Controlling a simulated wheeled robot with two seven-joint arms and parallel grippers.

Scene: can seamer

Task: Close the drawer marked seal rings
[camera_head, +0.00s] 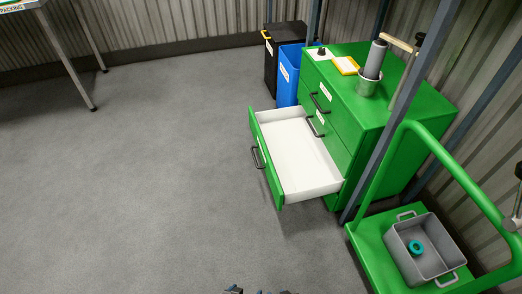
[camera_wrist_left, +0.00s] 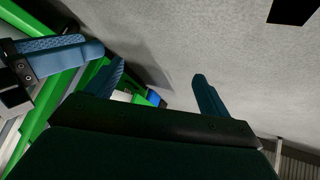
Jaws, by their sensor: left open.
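The green cabinet (camera_head: 385,125) stands at the right in the head view. Its lowest visible drawer (camera_head: 300,150) is pulled far out, with a white, empty inside and a dark handle on its green front. The small label on that front is too small to read. The drawers above it look shut. My left gripper (camera_head: 260,291) barely shows at the bottom edge, apart from the drawer. In the left wrist view its two blue fingers (camera_wrist_left: 158,85) are spread, with nothing between them. Another blue-fingered gripper (camera_wrist_left: 65,52), likely my right, shows at the left; its opening is unclear.
A green trolley (camera_head: 375,255) with a grey bin (camera_head: 420,250) holding a teal ring stands at the front right. Blue (camera_head: 289,75) and black bins stand behind the drawer. The floor (camera_head: 130,180) left of the drawer is clear.

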